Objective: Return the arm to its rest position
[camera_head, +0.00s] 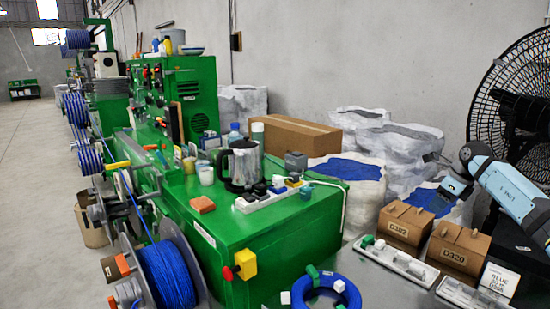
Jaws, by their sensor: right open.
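My right arm (510,191) is light blue and white and comes in from the right edge, reaching up and left in front of the black fan. My right gripper (454,187) is small in the picture, beside the arm's dark wrist joint, above the cardboard boxes and in front of the white sacks. It is open, and I see nothing held in it. My left arm and left gripper are not in view.
A green machine (215,250) carries a kettle (241,165) and a power strip. A blue cable coil (326,290) lies at the bottom, near cardboard boxes (455,250) and more strips. A large fan (515,95) stands right. A blue cable spool (167,275) is at left.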

